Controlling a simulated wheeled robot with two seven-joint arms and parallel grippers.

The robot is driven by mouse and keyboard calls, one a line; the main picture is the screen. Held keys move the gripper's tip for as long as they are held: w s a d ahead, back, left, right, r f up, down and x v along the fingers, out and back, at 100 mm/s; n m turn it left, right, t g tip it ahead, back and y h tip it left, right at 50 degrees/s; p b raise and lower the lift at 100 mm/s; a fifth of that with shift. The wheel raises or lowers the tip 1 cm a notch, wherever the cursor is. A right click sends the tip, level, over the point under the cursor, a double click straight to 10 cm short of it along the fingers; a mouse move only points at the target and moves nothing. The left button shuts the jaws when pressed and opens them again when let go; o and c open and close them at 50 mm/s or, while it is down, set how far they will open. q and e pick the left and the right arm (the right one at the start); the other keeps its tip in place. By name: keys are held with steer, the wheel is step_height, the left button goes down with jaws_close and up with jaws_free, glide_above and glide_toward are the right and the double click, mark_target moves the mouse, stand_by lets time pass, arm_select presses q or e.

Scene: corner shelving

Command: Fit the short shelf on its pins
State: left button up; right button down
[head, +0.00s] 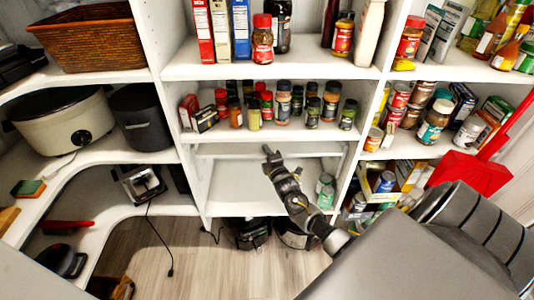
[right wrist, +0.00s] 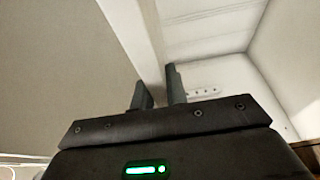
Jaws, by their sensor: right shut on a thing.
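The short shelf (head: 228,151) is a white board in the middle bay, under the spice shelf, seen as a thin, nearly level strip. My right gripper (head: 268,151) reaches up from the lower right to its edge, near the middle of its length. In the right wrist view, the fingers (right wrist: 160,92) are shut on the board's pale edge (right wrist: 135,35), one on each side. A row of small dark dots shows on a white surface beyond them. I cannot tell whether the board rests on pins. My left gripper is not in view.
The spice shelf (head: 270,133) with several jars is close above. Shelves with cans and boxes stand to the right; a slow cooker (head: 65,117) is at left. Dark appliances are on the floor beneath.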

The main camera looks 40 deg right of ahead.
stand_by(1.0)
steer(key=c, duration=1.3)
jaws_free()
steer(key=shift+f, duration=0.1)
steer(key=shift+s+f, duration=0.1)
steer(key=shift+f, duration=0.15)
steer(key=v, duration=1)
steer(key=shift+s+a+r+b, duration=0.1)
steer(key=shift+s+r+b, duration=0.15)
steer(key=shift+s+b, duration=0.1)
